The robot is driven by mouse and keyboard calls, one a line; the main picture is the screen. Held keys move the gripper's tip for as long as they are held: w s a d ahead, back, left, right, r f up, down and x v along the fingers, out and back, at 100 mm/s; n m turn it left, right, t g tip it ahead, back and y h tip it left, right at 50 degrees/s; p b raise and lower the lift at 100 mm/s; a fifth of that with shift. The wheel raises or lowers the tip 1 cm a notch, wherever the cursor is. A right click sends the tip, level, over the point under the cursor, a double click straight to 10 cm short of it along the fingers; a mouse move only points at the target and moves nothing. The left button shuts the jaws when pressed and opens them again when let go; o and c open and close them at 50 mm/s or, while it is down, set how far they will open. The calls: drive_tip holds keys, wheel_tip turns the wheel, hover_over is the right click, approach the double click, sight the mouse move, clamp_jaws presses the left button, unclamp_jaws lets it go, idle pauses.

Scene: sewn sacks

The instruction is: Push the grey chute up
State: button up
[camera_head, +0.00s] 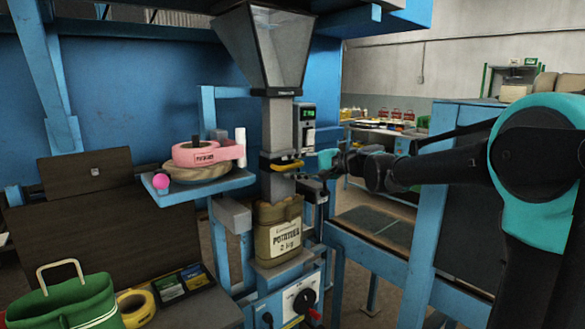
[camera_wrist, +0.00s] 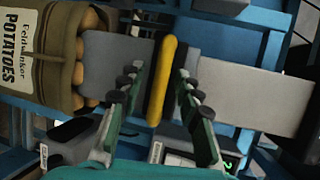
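The grey chute (camera_head: 279,186) runs down from under the hopper, its lower end at the mouth of the potato sack (camera_head: 279,231). A black collar with a yellow handle (camera_head: 287,167) is on it. In the wrist view, turned sideways, the chute (camera_wrist: 118,50) enters the open sack (camera_wrist: 45,52) at left, and the yellow handle (camera_wrist: 161,80) stands upright mid-picture. My gripper (camera_wrist: 157,72) is open, one finger to each side of the handle with gaps; I cannot tell how deep the handle lies between them. In the head view my gripper (camera_head: 322,162) is right of the handle.
A grey hopper (camera_head: 267,45) is above. A display box (camera_head: 304,128) stands right of the chute. A blue shelf (camera_head: 200,183) with a pink tape roll is at left. A control panel (camera_head: 295,300) is below the sack. A green bag (camera_head: 80,303) stands front left.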

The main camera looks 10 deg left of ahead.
clamp_jaws()
idle(0.3)
drive_tip(key=shift+r, duration=0.1)
wheel_tip(320, 180, up, 16)
drive_tip(key=shift+a+r, duration=0.1)
drive_tip(key=shift+r, duration=0.1)
idle(0.5)
drive_tip(key=shift+w, duration=0.1)
unclamp_jaws()
